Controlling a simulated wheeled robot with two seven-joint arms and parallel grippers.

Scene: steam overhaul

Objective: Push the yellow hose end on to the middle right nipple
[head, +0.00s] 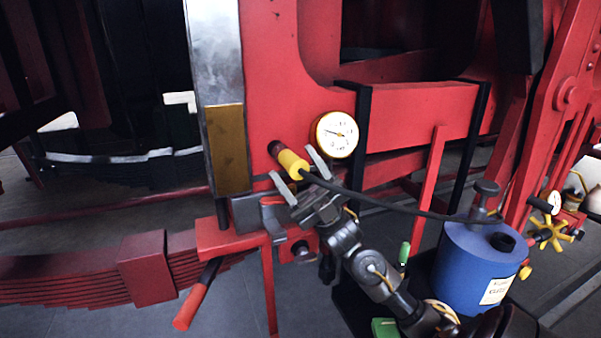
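The yellow hose end (291,163) is in the middle of the head view, at the red frame plate, left of and below the round gauge (336,134). A dark reddish nipple (274,148) shows at its upper left tip. The two meet in the picture, but I cannot tell how far the hose end is over the nipple. My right gripper (291,161) is open, its two pale fingers spread on either side of the hose end with gaps visible. The black hose (400,206) runs from the hose end to the right. My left gripper is not in view.
A blue cylinder (478,263) with a dark knob stands at lower right, with a yellow handwheel (551,232) beyond it. A vise-like clamp (262,212) and a red-handled tool (196,295) are below left of my gripper. Red leaf springs (90,276) lie at left.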

